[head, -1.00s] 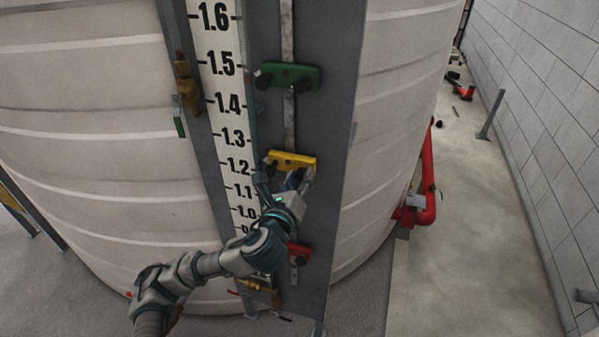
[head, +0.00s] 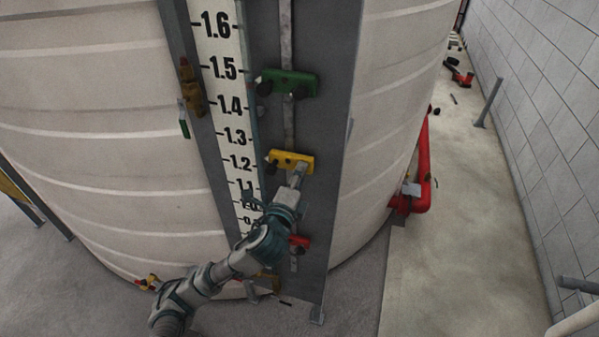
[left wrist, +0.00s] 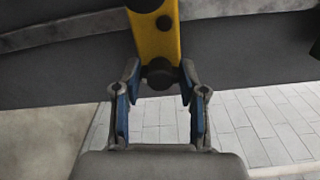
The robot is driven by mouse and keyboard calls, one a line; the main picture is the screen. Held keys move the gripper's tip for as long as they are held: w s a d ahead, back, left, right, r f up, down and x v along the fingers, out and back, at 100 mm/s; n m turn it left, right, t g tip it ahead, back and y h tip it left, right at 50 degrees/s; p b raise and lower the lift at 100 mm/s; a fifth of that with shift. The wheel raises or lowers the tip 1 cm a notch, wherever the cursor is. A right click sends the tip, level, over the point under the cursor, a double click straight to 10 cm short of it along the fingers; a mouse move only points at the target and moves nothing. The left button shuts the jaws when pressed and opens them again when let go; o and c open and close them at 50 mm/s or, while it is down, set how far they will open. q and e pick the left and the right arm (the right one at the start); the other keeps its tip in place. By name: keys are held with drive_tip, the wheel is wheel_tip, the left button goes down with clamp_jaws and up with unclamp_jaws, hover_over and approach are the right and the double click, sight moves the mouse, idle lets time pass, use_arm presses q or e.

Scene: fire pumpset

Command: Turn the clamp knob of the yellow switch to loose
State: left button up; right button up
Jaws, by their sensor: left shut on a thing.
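The yellow switch (head: 284,158) is a yellow bar across the grey strip of the level gauge, between the green and red ones. A dark knob (head: 272,168) shows under its left end. My left gripper (head: 299,172) is at its right end, coming from below. In the left wrist view, the yellow switch (left wrist: 156,40) rises from the top of a round black clamp knob (left wrist: 160,74). The blue-padded fingers of my left gripper (left wrist: 160,80) are shut on this knob, one on each side. In the head view the gripper hides this knob. My right gripper is not in view.
A green switch (head: 290,82) sits above and a red switch (head: 300,241) below, partly behind my arm. The numbered scale (head: 232,135) and a brass valve (head: 192,90) are to the left. Red pipe (head: 423,180) stands right of the tank. The floor at right is mostly clear.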

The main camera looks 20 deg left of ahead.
use_arm(q)
drive_tip(key=shift+n+p, duration=0.4)
drive_tip(key=shift+n, duration=0.6)
drive_tip(key=o, duration=1.2)
drive_tip(key=shift+a, duration=0.15)
drive_tip(key=shift+c, duration=0.2)
